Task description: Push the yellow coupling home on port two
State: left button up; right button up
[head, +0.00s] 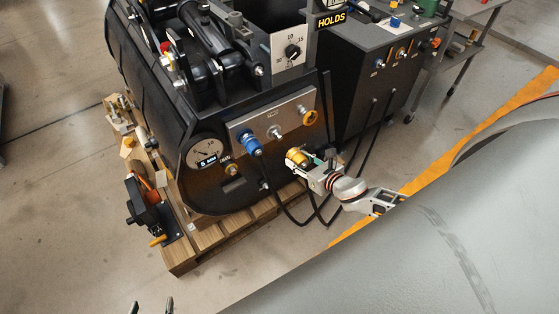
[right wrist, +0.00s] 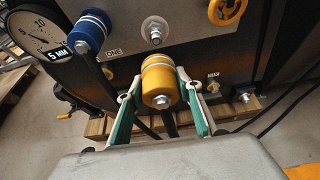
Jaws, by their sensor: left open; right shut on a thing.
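My right gripper (head: 308,166) is shut on the yellow coupling (head: 295,155), in front of the machine and apart from it. In the right wrist view the yellow coupling (right wrist: 160,82) sits between the green-padded fingers (right wrist: 160,92), its silver-ringed end toward the panel. The bare metal port (head: 275,132) is in the middle of the panel plate; in the right wrist view this port (right wrist: 155,30) shows above the coupling. Its label cannot be read. A blue coupling (head: 250,143) sits on the port left of it, by the label ONE. My left gripper (head: 151,307) is open and empty at the bottom edge.
A dial gauge (head: 205,152) is left of the plate and an orange-yellow handwheel (head: 309,117) at its right end. Black hoses (head: 290,218) loop below. The machine stands on a wooden pallet (head: 205,248).

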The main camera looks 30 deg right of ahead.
aim_at(281, 140)
jog(key=shift+d+r, duration=0.15)
jog(key=shift+r, duration=0.05)
dwell(0.4)
jog(key=shift+w, duration=0.15)
jog(key=shift+w+a+p, duration=0.15)
jog(key=shift+w+p, duration=0.05)
jog(key=shift+w, duration=1.2)
jog(key=shift+w+a+p, duration=0.1)
jog(key=shift+w+p, duration=0.1)
jog(key=shift+w, duration=1.15)
jog(key=shift+w+a, duration=0.2)
jog(key=shift+w, duration=1.85)
jog(key=o, duration=1)
